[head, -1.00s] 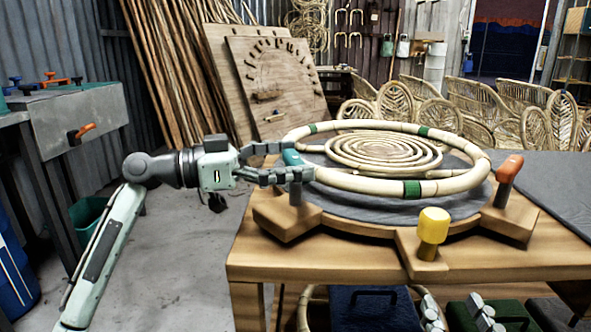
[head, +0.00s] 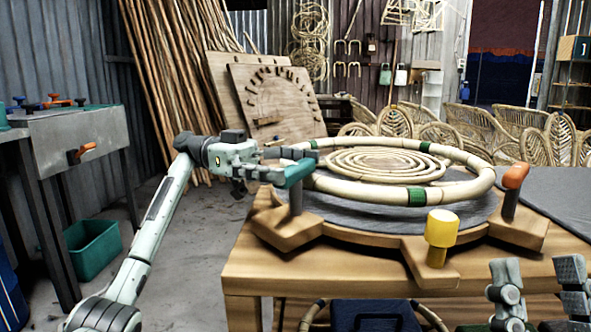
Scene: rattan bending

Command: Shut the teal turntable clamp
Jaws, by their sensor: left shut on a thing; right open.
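The teal clamp (head: 298,173) stands on a wooden block at the left of the round turntable (head: 349,226). Its teal handle sits on a dark upright post and slants up to the right, towards the ring. My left gripper (head: 287,165) reaches in from the left and is shut on the teal handle; one finger is partly hidden behind it. A large rattan ring (head: 352,189) with green bands lies on the turntable, its left part close behind the handle. My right gripper (head: 540,285) shows at the bottom right, open and empty, in front of the bench.
An orange-handled clamp (head: 515,176) stands at the turntable's right and a yellow-knobbed one (head: 441,228) at its front. A rattan coil (head: 385,165) lies inside the ring. The wooden bench (head: 330,268) has a grey cloth at right. Left of the bench is open floor.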

